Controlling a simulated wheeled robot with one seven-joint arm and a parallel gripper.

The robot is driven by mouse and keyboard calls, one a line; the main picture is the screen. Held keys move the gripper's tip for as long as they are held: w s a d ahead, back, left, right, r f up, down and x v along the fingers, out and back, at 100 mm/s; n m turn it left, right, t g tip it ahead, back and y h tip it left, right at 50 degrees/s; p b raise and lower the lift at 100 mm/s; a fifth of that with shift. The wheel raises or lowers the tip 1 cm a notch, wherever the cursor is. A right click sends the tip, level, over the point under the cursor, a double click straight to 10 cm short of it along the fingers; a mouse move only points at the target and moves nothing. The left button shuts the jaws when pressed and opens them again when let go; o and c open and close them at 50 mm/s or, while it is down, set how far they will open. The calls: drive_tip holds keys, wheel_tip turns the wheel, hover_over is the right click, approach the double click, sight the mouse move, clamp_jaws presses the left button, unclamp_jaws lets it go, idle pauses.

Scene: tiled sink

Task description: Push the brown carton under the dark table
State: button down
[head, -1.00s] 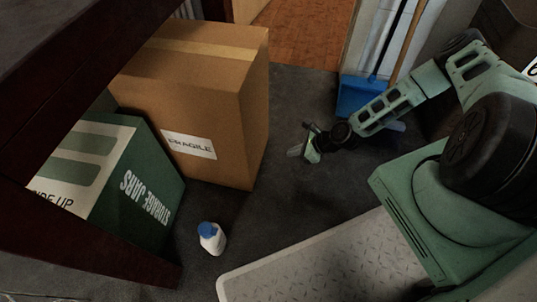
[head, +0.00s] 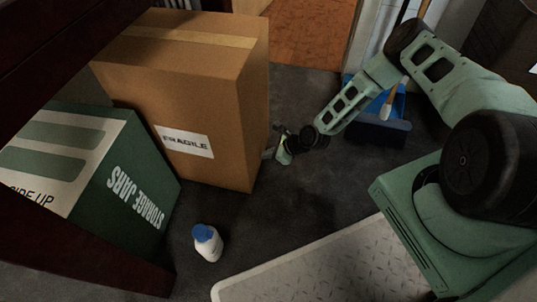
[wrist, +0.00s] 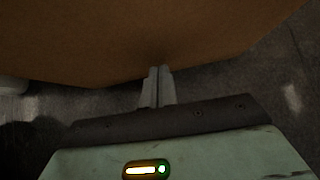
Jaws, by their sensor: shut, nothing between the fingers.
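The brown carton (head: 200,100) stands upright on the dark floor, with a white FRAGILE label on its front. The dark table (head: 60,240) is at the left; its top edge overlaps the carton's upper left corner in the head view. My gripper (head: 271,152) is shut and empty, low beside the carton's right side. In the wrist view, the carton's face (wrist: 150,40) fills the top and the closed fingers (wrist: 158,75) reach up to it. They seem to touch it or nearly so; contact is not certain.
A green STORAGE JARS box (head: 135,180) stands left of the carton, partly hidden by the table. A white bottle with a blue cap (head: 208,243) stands in front. A blue dustpan (head: 385,112) lies behind my arm. A pale textured platform (head: 330,265) is at the front.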

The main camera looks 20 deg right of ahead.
drive_tip(key=w+a, duration=0.4)
drive_tip(key=a, duration=0.1)
drive_tip(key=w+a+b, duration=0.1)
drive_tip(key=w+a, duration=0.3)
drive_tip(key=a, duration=0.2)
drive_tip(key=w+a+b, duration=0.1)
drive_tip(key=w+a, duration=0.3)
drive_tip(key=a, duration=0.1)
drive_tip(key=shift+w+a, duration=0.15)
drive_tip(key=shift+w, duration=0.2)
